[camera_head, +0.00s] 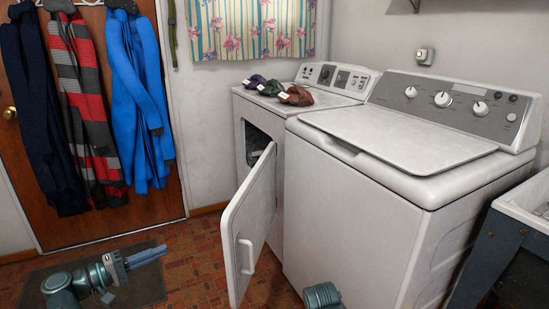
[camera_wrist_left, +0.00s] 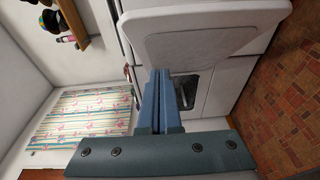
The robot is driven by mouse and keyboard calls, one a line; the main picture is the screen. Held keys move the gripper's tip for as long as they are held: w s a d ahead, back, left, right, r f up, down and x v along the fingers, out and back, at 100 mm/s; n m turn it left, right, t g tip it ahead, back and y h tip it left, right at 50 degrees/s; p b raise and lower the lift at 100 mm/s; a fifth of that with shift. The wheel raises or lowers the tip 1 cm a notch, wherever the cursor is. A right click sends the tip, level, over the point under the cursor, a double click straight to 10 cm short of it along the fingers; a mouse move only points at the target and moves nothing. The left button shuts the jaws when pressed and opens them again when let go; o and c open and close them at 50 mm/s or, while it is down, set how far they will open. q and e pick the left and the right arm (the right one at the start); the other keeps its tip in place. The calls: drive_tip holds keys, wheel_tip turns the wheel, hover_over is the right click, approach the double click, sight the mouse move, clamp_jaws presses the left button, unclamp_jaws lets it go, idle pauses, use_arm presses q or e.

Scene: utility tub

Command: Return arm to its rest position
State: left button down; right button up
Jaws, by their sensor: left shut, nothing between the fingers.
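My left gripper (camera_head: 164,250) is low at the left of the head view, over the dark floor mat. Its blue fingers are together and empty, pointing right toward the open dryer door. In the left wrist view the closed fingers (camera_wrist_left: 160,74) point at the dryer front, with nothing between them. Only a teal piece of my right arm (camera_head: 322,296) shows at the bottom edge of the head view; its fingers are out of view.
The dryer door (camera_head: 253,225) stands open between my arms, and cloth shows dimly inside the dryer (camera_head: 270,190). A washer (camera_head: 400,150) stands to the right, beside a utility tub (camera_head: 527,204).

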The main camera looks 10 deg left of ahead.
use_arm(q)
drive_tip(key=w+d+f+m+g, duration=0.25)
drive_tip(key=d+f+g, duration=0.35)
drive_tip(key=d, duration=0.7)
drive_tip(key=s+d+f+m+g+y, duration=0.2)
drive_tip(key=s+d+f+m+y, duration=0.2)
drive_tip(key=d+f, duration=0.15)
drive_tip(key=s+d+f+m+g+y+p, duration=0.1)
drive_tip(key=s+d+f+m+g+y, duration=0.3)
drive_tip(key=d, duration=0.3)
drive_tip(key=s+d+f+m+g+y, duration=0.1)
drive_tip(key=s+d+f+m+y, duration=0.3)
drive_tip(key=d, duration=0.3)
wheel_tip(320, 180, up, 38)
drive_tip(key=n+y+p, duration=0.1)
drive_tip(key=p, duration=3.7)
drive_tip(key=shift+w+a+f, duration=0.15)
drive_tip(key=shift+w+f, duration=0.1)
drive_tip(key=shift+w, duration=0.05)
